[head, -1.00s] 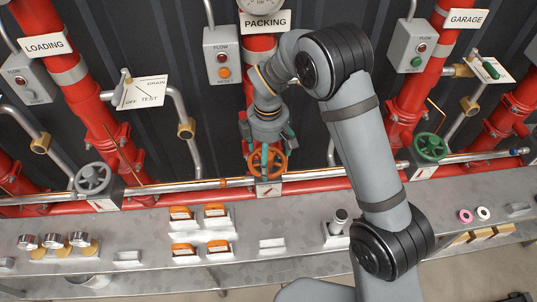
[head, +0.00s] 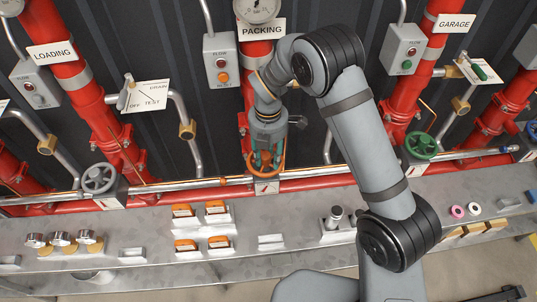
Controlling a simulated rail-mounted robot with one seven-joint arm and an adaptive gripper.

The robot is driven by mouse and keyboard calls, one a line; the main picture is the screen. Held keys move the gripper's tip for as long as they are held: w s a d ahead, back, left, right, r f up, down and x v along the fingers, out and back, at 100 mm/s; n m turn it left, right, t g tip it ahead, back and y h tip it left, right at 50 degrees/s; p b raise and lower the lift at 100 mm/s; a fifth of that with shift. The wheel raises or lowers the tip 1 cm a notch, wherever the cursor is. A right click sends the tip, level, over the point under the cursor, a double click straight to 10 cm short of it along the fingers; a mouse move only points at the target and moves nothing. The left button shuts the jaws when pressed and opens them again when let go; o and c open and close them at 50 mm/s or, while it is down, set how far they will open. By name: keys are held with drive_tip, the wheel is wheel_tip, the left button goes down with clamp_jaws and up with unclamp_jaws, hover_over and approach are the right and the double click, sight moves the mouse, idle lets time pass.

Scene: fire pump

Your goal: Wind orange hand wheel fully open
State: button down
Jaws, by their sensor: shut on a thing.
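The orange hand wheel (head: 279,167) is on the red pipe under the PACKING sign (head: 262,29), in the middle of the head view. My gripper (head: 266,160) reaches down to it from above, with its fingers at the wheel. It is shut on the wheel, though the exact contact is partly hidden by the gripper body. A small label plate (head: 266,188) sits just below the wheel.
A grey hand wheel (head: 99,178) is at the left and a green hand wheel (head: 422,146) at the right. A control box (head: 221,62) with an orange button hangs beside the pipe. Orange blocks (head: 184,211) stand on the bench. A silver rail (head: 325,171) runs across.

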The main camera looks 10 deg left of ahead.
drive_tip(key=n, duration=0.3)
drive_tip(key=shift+w+f, duration=0.35)
drive_tip(key=shift+f, duration=0.05)
drive_tip(key=n+p, duration=0.2)
drive_tip(key=n, duration=0.1)
drive_tip(key=shift+w+r, duration=0.2)
drive_tip(key=n, duration=0.3)
drive_tip(key=n+p, duration=0.1)
drive_tip(key=n, duration=0.1)
drive_tip(key=shift+w+f, duration=0.15)
drive_tip(key=shift+w, duration=0.1)
drive_tip(key=c, duration=1.5)
unclamp_jaws()
drive_tip(key=shift+c, duration=0.2)
drive_tip(key=shift+o, duration=1)
drive_tip(key=shift+w+f, duration=0.2)
drive_tip(key=shift+s, duration=0.1)
drive_tip(key=shift+o, duration=0.4)
drive_tip(key=shift+s+a, duration=0.1)
drive_tip(key=shift+o, duration=1.4)
drive_tip(key=shift+a, duration=0.3)
